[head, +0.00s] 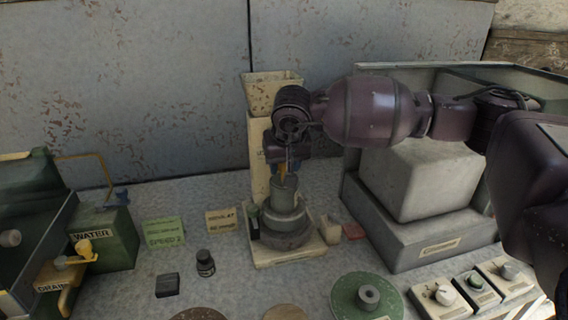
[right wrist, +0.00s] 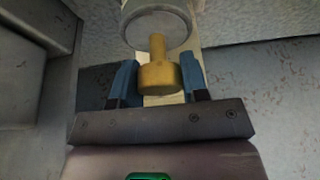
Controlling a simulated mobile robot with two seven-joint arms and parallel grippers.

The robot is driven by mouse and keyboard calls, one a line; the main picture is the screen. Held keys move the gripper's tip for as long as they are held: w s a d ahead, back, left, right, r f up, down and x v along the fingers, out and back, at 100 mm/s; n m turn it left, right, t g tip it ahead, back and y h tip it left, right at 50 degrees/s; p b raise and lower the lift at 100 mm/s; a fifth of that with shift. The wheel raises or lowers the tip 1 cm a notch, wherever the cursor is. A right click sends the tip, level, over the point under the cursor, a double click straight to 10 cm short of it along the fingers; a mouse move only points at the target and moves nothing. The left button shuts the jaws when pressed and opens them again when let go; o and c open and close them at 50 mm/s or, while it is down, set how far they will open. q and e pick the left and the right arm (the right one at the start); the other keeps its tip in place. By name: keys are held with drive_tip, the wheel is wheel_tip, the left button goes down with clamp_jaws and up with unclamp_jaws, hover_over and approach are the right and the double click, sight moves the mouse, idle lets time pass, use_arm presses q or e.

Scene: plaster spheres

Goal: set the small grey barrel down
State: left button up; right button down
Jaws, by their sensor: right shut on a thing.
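The small grey barrel (head: 285,191) stands upright over a wider grey cylinder (head: 284,221) on the cream stand; I cannot tell whether they touch. A yellow knob on a thin stem appears to rise from its top. My right gripper (head: 284,169) is directly above the barrel, pointing down. In the right wrist view, the blue fingers of the gripper (right wrist: 158,82) are on both sides of the yellow knob (right wrist: 158,75), shut on it. The grey round top (right wrist: 158,24) shows beyond the stem. My left gripper is not in view.
The cream stand (head: 257,160) rises close behind the barrel. A large grey block on a base (head: 418,235) is to the right. A small dark weight (head: 205,264) and a black block (head: 167,285) are at the left front. A green disc (head: 349,300) lies at the front.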

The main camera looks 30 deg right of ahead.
drive_tip(key=shift+f+b, duration=0.6)
drive_tip(key=shift+f, duration=0.65)
idle(0.6)
drive_tip(key=c, duration=0.5)
unclamp_jaws()
drive_tip(key=shift+c, duration=0.2)
drive_tip(key=shift+r, duration=0.1)
drive_tip(key=shift+r+p, duration=0.8)
drive_tip(key=shift+r, duration=1.15)
drive_tip(key=shift+f, duration=0.1)
